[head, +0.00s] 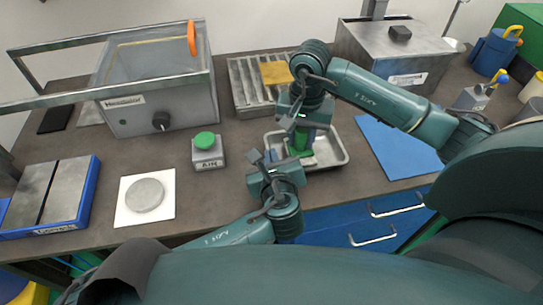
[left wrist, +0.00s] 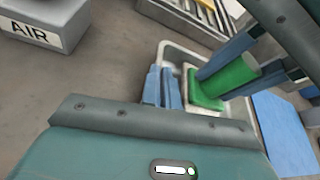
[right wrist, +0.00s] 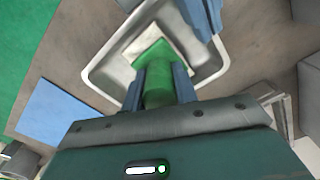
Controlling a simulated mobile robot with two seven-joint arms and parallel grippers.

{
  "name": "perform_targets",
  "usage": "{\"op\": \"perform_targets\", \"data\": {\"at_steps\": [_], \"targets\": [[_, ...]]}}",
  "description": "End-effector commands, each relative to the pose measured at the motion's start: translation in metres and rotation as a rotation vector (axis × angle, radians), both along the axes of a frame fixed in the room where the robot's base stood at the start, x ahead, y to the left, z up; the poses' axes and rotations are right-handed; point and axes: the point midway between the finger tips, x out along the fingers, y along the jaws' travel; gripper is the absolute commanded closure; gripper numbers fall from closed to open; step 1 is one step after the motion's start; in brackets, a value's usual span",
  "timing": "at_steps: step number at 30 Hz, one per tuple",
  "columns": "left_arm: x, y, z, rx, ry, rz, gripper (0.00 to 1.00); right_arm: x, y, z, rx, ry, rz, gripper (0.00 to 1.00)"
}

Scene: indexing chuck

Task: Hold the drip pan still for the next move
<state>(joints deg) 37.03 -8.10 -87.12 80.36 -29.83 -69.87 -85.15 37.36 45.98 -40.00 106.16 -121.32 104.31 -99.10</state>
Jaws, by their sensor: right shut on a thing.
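The drip pan (head: 329,146) is a shallow light metal tray on the bench, also in the left wrist view (left wrist: 176,55) and right wrist view (right wrist: 103,68). My right gripper (head: 300,128) is shut on a green cylinder with a square base (right wrist: 158,92), upright over the pan floor; I cannot tell whether its base touches the floor. My left gripper (head: 264,158) is at the pan's left front rim. Its blue fingers (left wrist: 162,86) are close together there; whether they pinch the rim is unclear.
A block marked AIR with a green button (head: 206,140) stands left of the pan. A slatted metal rack (head: 245,88) with a yellow piece is behind it, and a blue mat (head: 392,150) lies to the right. Blue drawers (head: 345,222) are below the front edge.

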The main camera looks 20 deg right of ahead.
Motion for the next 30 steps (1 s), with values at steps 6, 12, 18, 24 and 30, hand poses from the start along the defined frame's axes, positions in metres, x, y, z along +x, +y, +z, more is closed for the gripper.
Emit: {"op": "perform_targets", "data": {"at_steps": [6,12,18,24,30], "targets": [[-0.0001,0.0004,-0.0008,0.001,0.001,0.001,1.0,0.0001,0.0,0.0002,0.001,-0.001,0.0,0.9],[-0.0001,0.0004,-0.0009,0.002,0.002,0.0,1.0,0.0001,0.0,0.0002,0.001,-0.001,0.0,0.9],[-0.0001,0.0004,-0.0009,0.002,0.002,0.0,1.0,0.0001,0.0,-0.0003,0.0,0.0,0.0,0.9],[-0.0001,0.0005,-0.0009,0.002,0.002,0.0,1.0,-0.0001,-0.0001,-0.0033,-0.001,0.001,0.0,0.9],[-0.0002,0.0004,-0.001,0.002,0.002,0.0,1.0,-0.0001,-0.0002,-0.0063,-0.001,0.001,0.0,0.9]]}}
